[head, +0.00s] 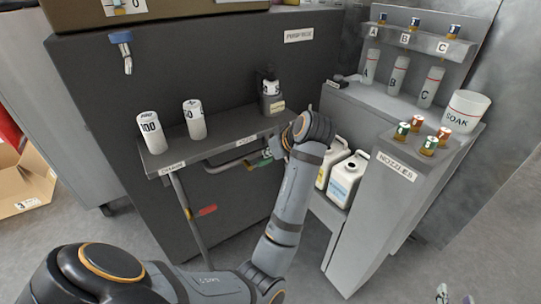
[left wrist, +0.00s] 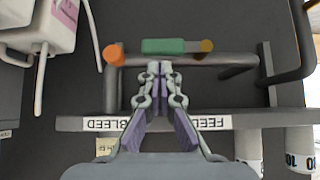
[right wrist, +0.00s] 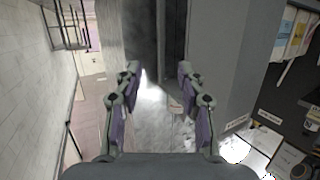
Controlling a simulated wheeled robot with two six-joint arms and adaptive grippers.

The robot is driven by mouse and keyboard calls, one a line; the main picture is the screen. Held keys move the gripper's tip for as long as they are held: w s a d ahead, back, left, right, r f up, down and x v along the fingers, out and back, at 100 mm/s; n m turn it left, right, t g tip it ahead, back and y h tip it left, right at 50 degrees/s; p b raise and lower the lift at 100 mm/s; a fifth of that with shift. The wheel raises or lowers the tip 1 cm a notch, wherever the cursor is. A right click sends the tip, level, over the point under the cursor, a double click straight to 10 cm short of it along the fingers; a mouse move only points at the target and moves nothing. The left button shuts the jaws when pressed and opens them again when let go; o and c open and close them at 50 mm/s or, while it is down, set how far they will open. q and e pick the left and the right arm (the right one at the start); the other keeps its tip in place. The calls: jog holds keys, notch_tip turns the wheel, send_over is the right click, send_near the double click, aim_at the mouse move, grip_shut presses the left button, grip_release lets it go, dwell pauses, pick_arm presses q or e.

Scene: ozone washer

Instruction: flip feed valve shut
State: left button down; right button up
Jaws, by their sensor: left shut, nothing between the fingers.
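The feed valve's green handle (left wrist: 170,46) lies roughly parallel to the grey pipe (left wrist: 225,59) in the left wrist view, with an orange-brown round part (left wrist: 207,45) at its right end. The green handle also shows in the head view (head: 263,160), under the shelf beside my arm. My left gripper (left wrist: 160,68) is shut and empty, its tips just below the handle in the picture; contact cannot be told. In the head view its fingers are mostly hidden. My right gripper (right wrist: 157,75) is open and empty; its fingertips show at the head view's bottom right (head: 455,296).
The shelf edge bears FEED (left wrist: 208,123) and BLEED (left wrist: 122,124) labels. A red handle (head: 207,210) is on the left pipe. White jugs (head: 346,178) stand right of my left arm. A nozzle cabinet (head: 372,210) is further right.

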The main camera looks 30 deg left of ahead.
notch_tip(320, 180, up, 8)
jog(key=w+t, duration=0.1)
jog(key=t, duration=0.2)
jog(key=shift+w+t+b, duration=0.3)
jog(key=shift+d, duration=0.1)
